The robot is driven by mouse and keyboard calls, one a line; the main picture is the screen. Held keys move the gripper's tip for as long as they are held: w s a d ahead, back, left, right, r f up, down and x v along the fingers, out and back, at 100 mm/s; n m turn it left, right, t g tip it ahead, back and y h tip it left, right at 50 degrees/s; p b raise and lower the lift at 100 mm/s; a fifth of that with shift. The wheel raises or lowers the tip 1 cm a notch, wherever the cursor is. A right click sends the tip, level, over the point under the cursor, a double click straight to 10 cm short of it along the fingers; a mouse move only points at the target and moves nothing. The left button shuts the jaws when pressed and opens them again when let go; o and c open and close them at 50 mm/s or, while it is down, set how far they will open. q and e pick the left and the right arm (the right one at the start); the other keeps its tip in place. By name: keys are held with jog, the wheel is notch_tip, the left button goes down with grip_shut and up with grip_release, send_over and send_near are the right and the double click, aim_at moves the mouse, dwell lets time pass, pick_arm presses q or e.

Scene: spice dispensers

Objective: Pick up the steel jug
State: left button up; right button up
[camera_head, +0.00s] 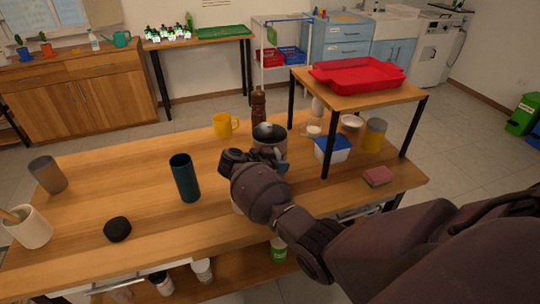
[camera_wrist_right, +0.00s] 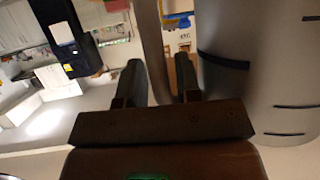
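The steel jug (camera_head: 270,133) stands on the wooden table, grey with a dark opening, partly hidden behind my right gripper (camera_head: 238,160). In the right wrist view, the jug (camera_wrist_right: 265,75) fills the right side, its grey wall carrying dark marks. Its upright handle (camera_wrist_right: 152,45) runs between the two fingers of the right gripper (camera_wrist_right: 158,65). The fingers are apart, with a visible gap between the handle and the right finger; whether the left finger touches the handle I cannot tell. My left gripper is not in view.
A yellow mug (camera_head: 222,125) and a brown bottle (camera_head: 258,106) stand behind the jug. A raised shelf (camera_head: 357,99) with a red tray (camera_head: 358,73) stands to the right, a blue-lidded tub (camera_head: 333,149) beneath.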

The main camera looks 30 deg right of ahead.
grip_shut()
jog(key=shift+r, duration=0.3)
dwell(0.3)
